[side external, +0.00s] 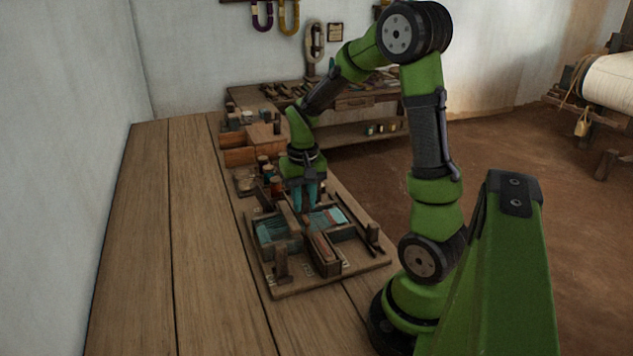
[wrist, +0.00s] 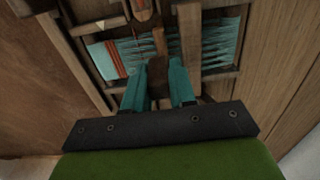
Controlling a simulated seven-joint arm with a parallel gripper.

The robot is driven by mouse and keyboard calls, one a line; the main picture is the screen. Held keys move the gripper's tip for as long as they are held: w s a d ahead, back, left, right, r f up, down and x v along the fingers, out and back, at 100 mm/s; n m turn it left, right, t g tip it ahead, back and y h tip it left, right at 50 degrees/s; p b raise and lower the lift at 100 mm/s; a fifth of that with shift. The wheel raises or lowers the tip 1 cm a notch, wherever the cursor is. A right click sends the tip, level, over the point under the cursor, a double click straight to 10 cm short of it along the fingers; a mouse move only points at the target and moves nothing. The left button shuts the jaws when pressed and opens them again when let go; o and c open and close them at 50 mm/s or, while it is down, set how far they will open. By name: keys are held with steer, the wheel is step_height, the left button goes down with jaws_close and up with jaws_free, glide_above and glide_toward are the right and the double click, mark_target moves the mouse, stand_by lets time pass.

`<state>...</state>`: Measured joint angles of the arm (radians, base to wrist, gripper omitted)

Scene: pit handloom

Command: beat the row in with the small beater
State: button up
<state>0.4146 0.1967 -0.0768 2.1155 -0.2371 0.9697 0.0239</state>
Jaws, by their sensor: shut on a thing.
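My gripper (side external: 306,206) has its teal fingers pointing down over the small loom (side external: 262,268) on the bench. In the wrist view the gripper (wrist: 160,74) is shut on a small brown wooden piece (wrist: 158,76), which looks like the small beater's handle. The fingers hide part of it, and I cannot tell whether its lower end touches the threads. Pale blue threads (wrist: 219,45) run across the loom. An orange-red woven band (wrist: 106,58) shows at the left in the wrist view. A wooden bar crosses the threads just right of the held piece.
A long wooden block (side external: 323,254) stands at the loom's front. Spools and jars (side external: 268,172) and a wooden box (side external: 240,152) stand behind the loom. The bench (side external: 150,240) is clear to the left.

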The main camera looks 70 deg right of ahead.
steer(key=s+d, duration=0.4)
steer(key=shift+s+d, duration=0.3)
steer(key=shift+d, duration=0.05)
steer(key=o, duration=0.4)
steer(key=shift+s+d, duration=0.3)
steer(key=shift+w+a, duration=0.45)
steer(key=c, duration=0.4)
steer(key=shift+w+a, duration=2.3)
steer(key=shift+w, duration=0.05)
steer(key=o, duration=0.9)
steer(key=shift+r, duration=0.1)
